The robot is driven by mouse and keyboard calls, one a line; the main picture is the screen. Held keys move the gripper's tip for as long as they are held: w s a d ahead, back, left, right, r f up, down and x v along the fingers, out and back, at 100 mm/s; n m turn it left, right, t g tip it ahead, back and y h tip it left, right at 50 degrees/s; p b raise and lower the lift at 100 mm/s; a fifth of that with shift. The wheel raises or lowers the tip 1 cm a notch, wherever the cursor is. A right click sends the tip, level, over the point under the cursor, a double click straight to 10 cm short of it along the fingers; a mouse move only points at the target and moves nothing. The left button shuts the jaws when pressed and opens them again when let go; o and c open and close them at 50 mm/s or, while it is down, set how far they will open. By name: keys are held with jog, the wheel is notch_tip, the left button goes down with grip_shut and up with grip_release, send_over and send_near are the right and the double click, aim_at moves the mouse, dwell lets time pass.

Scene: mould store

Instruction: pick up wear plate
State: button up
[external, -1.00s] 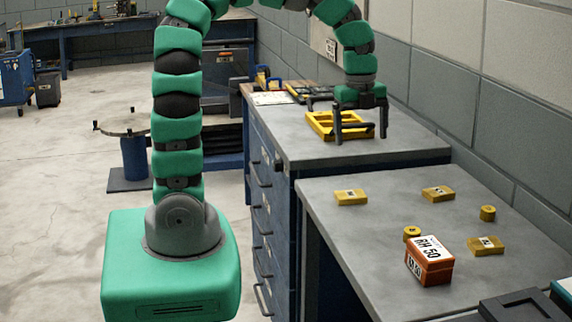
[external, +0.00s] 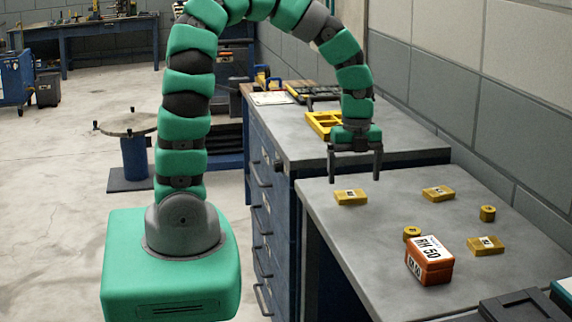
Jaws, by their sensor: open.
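Three flat yellow plates with small labels lie on the near grey bench top: one at the left (external: 350,198), one at the back (external: 438,193) and one at the right (external: 486,246). The labels are too small to read, so I cannot tell which is the wear plate. My gripper (external: 354,179) is open and empty, pointing down. In the picture its fingertips are just above the left plate, apart from it.
Two yellow cylinders (external: 487,213) (external: 412,233) and an orange box marked RH 50 (external: 429,262) stand on the near bench (external: 385,268). A yellow tray (external: 320,122) is on the farther blue cabinet (external: 400,148). A wall runs along the right.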

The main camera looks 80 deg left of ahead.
aim_at(351, 194)
jog(key=f, duration=0.3)
jog(key=shift+s+f, duration=0.35)
jog(key=shift+w+f, duration=0.1)
jog(key=shift+f, duration=0.3)
jog(key=c, duration=1.4)
jog(key=shift+r, duration=0.15)
jog(key=shift+r, duration=1.75)
jog(key=shift+s+d+r+b, duration=0.2)
jog(key=shift+s+d+b, duration=0.25)
jog(key=shift+s, duration=2.15)
jog(key=shift+s+d+r+b, duration=0.3)
jog(key=shift+s+d, duration=0.1)
jog(key=shift+s, duration=2.25)
jog(key=shift+s+d+r+b, duration=0.15)
jog(key=shift+s+d+b, duration=0.3)
jog(key=shift+s, duration=2.15)
